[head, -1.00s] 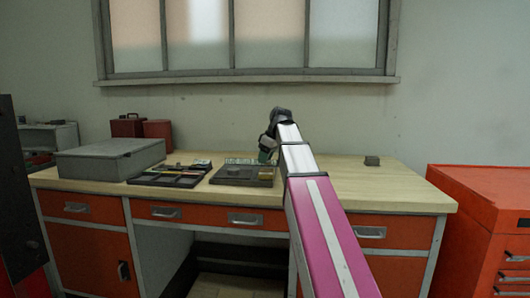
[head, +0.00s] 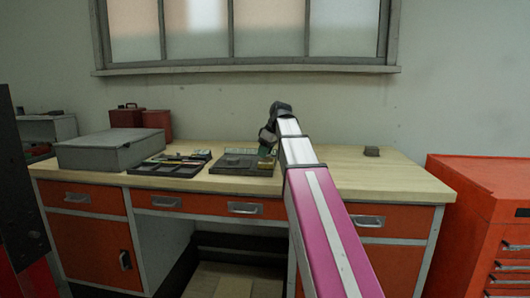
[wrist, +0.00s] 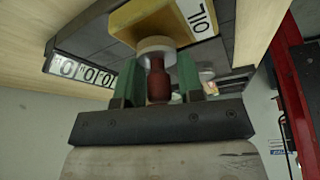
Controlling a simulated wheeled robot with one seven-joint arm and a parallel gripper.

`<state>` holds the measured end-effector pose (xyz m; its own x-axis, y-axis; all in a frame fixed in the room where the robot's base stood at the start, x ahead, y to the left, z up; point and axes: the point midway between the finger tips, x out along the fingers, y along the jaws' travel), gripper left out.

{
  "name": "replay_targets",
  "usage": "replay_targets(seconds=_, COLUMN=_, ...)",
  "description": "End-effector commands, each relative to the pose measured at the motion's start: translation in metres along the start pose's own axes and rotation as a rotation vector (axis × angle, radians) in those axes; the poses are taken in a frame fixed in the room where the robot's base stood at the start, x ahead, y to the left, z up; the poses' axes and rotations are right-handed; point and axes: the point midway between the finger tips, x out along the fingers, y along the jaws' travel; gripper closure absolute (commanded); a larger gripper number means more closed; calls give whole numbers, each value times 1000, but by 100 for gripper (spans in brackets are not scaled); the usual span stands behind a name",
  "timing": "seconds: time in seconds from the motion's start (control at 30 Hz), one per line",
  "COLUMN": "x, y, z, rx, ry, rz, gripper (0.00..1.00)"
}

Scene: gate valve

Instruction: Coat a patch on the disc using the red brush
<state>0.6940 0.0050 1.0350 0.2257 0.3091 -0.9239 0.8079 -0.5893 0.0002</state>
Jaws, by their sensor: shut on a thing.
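In the wrist view my gripper (wrist: 160,86) has its two green fingers shut on the dark red handle of the red brush (wrist: 158,84). A pale round piece (wrist: 156,46) shows just past the handle; I cannot tell if it is the disc or part of the brush. A yellow block with a white label (wrist: 160,22) lies beyond it. In the head view my gripper (head: 267,142) is over the back right of a dark tray (head: 240,167) on the bench. The brush tip is hidden, and no coated patch can be made out.
A second dark tray with small items (head: 170,166) lies to the left, next to a grey case (head: 110,154). A red cabinet (head: 480,190) stands right.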

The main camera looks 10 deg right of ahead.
Motion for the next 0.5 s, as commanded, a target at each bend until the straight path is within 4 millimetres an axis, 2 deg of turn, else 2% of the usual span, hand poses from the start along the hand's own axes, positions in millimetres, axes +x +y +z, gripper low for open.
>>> replay_targets(seconds=0.5, x=5, y=0, z=2, rx=0, ry=0, rz=0, gripper=84)
